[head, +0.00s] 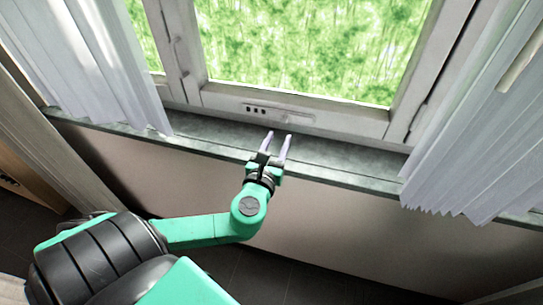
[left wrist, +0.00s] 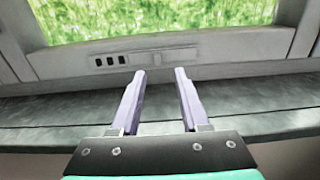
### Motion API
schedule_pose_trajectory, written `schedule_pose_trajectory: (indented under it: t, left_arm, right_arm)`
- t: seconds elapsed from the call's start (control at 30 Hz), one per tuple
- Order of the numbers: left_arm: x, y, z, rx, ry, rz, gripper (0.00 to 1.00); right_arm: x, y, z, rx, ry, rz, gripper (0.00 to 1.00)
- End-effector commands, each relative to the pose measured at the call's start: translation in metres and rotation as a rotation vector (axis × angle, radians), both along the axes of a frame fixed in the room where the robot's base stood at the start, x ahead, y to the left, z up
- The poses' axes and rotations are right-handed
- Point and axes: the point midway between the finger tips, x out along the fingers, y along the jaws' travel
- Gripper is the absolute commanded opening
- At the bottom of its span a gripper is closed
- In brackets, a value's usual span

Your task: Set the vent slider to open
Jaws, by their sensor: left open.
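The vent slider (head: 279,113) is a pale strip set in the bottom rail of the window frame in the head view. Several small dark slots show at its left end, and these slots also show in the left wrist view (left wrist: 110,61). I cannot tell the slider's knob or its setting clearly. My left gripper (head: 279,134) is open and empty, its two pale purple fingers pointing at the rail, just below and in front of the vent. In the left wrist view its fingers (left wrist: 160,74) are spread apart, with the slots left of them. My right gripper is not in view.
A grey stone sill (head: 345,158) runs below the window. White curtains hang at the left (head: 95,70) and right (head: 465,120). The window frame's right side (head: 425,75) stands beside the glass. The sill is clear around the gripper.

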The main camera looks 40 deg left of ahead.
Motion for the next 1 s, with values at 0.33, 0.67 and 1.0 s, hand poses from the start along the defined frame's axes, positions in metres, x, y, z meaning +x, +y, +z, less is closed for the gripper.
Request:
schedule_pose_trajectory:
  t: [0.33, 0.67, 1.0]
  left_arm:
    - [-0.063, -0.022, 0.000, 0.000, 0.001, -0.001, 0.45]
    - [-0.064, -0.023, 0.000, -0.001, -0.001, -0.001, 0.45]
    - [-0.068, 0.012, -0.024, -0.417, -0.005, 0.197, 0.45]
  right_arm:
    - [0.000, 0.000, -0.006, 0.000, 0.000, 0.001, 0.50]
    - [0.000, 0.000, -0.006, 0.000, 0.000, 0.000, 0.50]
    - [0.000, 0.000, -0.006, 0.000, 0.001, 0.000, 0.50]
